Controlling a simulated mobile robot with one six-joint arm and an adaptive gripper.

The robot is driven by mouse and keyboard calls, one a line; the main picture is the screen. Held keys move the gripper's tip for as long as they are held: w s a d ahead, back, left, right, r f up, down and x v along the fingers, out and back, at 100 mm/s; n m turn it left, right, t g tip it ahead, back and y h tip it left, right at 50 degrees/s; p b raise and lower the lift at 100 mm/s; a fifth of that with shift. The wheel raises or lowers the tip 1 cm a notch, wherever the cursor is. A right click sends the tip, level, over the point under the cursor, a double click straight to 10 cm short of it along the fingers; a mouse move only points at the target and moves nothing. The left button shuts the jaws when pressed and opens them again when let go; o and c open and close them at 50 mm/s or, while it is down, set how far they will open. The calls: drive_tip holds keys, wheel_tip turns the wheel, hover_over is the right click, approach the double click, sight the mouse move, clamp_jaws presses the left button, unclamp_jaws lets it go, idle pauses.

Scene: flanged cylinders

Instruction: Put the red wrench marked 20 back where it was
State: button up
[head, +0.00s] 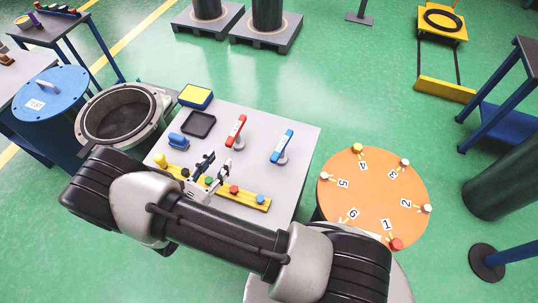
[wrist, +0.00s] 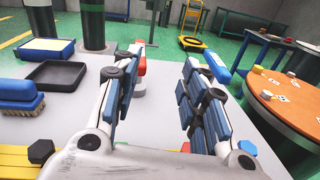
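A red tool (head: 236,130), likely the wrench, rests on a small grey stand on the light grey table (head: 300,150). It has a pale label whose number is too small to read. In the wrist view the red tool (wrist: 140,66) shows partly behind the left finger. A blue tool (head: 283,145) of like shape sits on its own stand to the right; in the wrist view it (wrist: 217,66) is beside the right finger. My gripper (head: 214,166) is over the table, nearer than the red tool. Its fingers (wrist: 162,62) are apart with nothing between them.
A yellow strip (head: 223,193) with several coloured knobs lies along the table's near side, under my gripper. A blue brush (head: 178,141), black tray (head: 199,124) and yellow-and-blue box (head: 196,96) are at left. An orange round table (head: 375,195) with numbered labels stands right.

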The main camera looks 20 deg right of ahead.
drive_tip(key=s+d+r+m+g+y, duration=0.2)
drive_tip(key=s+d+r+m+g, duration=0.4)
drive_tip(key=r, duration=0.3)
drive_tip(key=s+d+r+m+g+y, duration=0.25)
drive_tip(key=d+r+m+g, duration=0.3)
drive_tip(key=r+m, duration=0.35)
drive_tip(key=s+a+r+m+t+y, duration=0.1)
drive_tip(key=s+r+m+t+y, duration=0.4)
drive_tip(key=s+r+m+y, duration=0.4)
drive_tip(key=s+r, duration=0.1)
drive_tip(key=s, duration=0.2)
drive_tip(key=shift+s+a+r+m, duration=0.3)
drive_tip(key=shift+a+r+m, duration=0.05)
drive_tip(key=shift+a+m, duration=0.05)
drive_tip(key=shift+d, duration=0.1)
